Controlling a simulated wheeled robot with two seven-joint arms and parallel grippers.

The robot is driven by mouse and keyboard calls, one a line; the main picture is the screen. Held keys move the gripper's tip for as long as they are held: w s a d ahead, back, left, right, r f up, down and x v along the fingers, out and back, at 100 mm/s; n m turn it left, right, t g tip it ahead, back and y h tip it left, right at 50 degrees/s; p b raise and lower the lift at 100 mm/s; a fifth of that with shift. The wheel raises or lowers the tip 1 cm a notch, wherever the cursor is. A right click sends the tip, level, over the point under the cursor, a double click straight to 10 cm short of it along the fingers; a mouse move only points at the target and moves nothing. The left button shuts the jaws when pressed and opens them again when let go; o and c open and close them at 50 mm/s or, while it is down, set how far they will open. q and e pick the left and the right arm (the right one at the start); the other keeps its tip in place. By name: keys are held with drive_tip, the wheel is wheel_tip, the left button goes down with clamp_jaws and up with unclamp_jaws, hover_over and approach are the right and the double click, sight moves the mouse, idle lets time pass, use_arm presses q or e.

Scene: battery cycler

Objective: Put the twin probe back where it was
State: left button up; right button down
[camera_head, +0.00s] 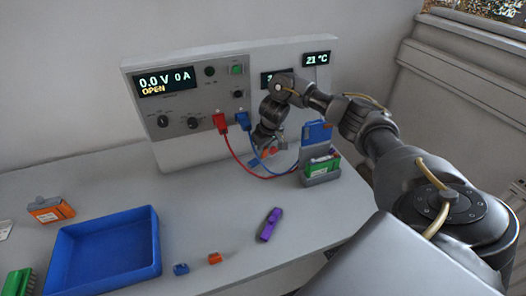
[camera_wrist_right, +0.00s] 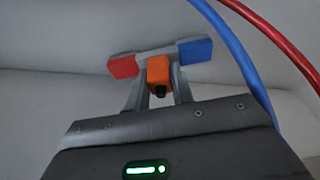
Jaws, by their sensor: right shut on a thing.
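My right gripper (camera_head: 266,140) is low in front of the cycler's panel. It is shut on the twin probe, whose orange block (camera_wrist_right: 158,72) with a dark tip sits between the fingers in the right wrist view. A grey bar with a red end (camera_wrist_right: 123,67) and a blue end (camera_wrist_right: 196,51) lies across just beyond the block. My left gripper is not in view.
The cycler (camera_head: 199,95) reads 0.0 V, 0 A, OPEN. Red (camera_head: 233,152) and blue cables hang from its plugs. A grey holder (camera_head: 321,178) with a green battery stands right of my gripper. A blue tray (camera_head: 108,247), a purple item (camera_head: 268,224) and small caps lie in front.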

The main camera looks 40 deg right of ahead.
drive_tip(key=shift+w+d+f, duration=0.15)
drive_tip(key=shift+w+f, duration=0.3)
drive_tip(key=shift+f, duration=0.1)
drive_tip(key=shift+s+r, duration=0.1)
drive_tip(key=c, duration=1.2)
unclamp_jaws()
drive_tip(key=p+v, duration=0.4)
drive_tip(key=v, duration=0.8)
